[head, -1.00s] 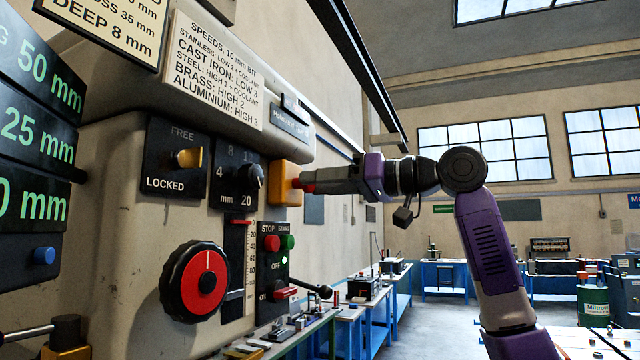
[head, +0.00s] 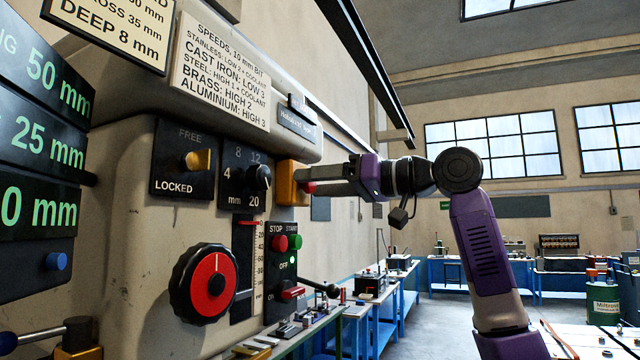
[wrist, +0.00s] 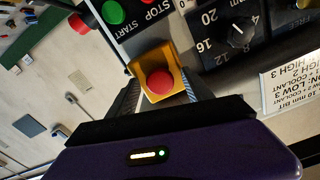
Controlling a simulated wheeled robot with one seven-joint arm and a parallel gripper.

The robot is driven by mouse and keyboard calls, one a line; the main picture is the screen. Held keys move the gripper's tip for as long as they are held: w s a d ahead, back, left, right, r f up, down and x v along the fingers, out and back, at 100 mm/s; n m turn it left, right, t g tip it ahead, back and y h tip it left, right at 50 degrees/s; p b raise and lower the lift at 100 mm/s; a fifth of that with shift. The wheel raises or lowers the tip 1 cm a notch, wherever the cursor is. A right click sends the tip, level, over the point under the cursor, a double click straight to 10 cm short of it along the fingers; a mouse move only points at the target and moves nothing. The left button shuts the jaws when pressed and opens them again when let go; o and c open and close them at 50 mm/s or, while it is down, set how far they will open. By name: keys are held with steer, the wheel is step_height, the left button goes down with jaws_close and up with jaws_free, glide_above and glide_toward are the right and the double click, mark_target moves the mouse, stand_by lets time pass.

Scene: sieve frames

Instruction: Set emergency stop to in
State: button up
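The emergency stop is a red round button on a yellow box (head: 287,183) at the right side of the grey machine head. In the head view, the red button (head: 309,187) shows partly, beside the fingertips. My gripper (head: 322,180) is level with it, its fingers pointing left at the box. In the wrist view, the whole red button (wrist: 160,82) faces the camera on the yellow box (wrist: 147,60). The fingers show at either side of it, apart, with nothing held between them. Whether a fingertip touches the box or button, I cannot tell.
Below the box is a panel with a red stop button (head: 280,243) and a green start button (head: 295,241). Left of it are a size dial (head: 260,178), a yellow lock knob (head: 198,160) and a red-black handwheel (head: 205,282). Open room lies to the right.

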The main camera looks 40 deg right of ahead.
steer(key=shift+s, duration=0.1)
steer(key=b+v, duration=0.2)
steer(key=v, duration=0.5)
steer(key=shift+s+d, duration=0.15)
steer(key=shift+s, duration=0.15)
stand_by(0.4)
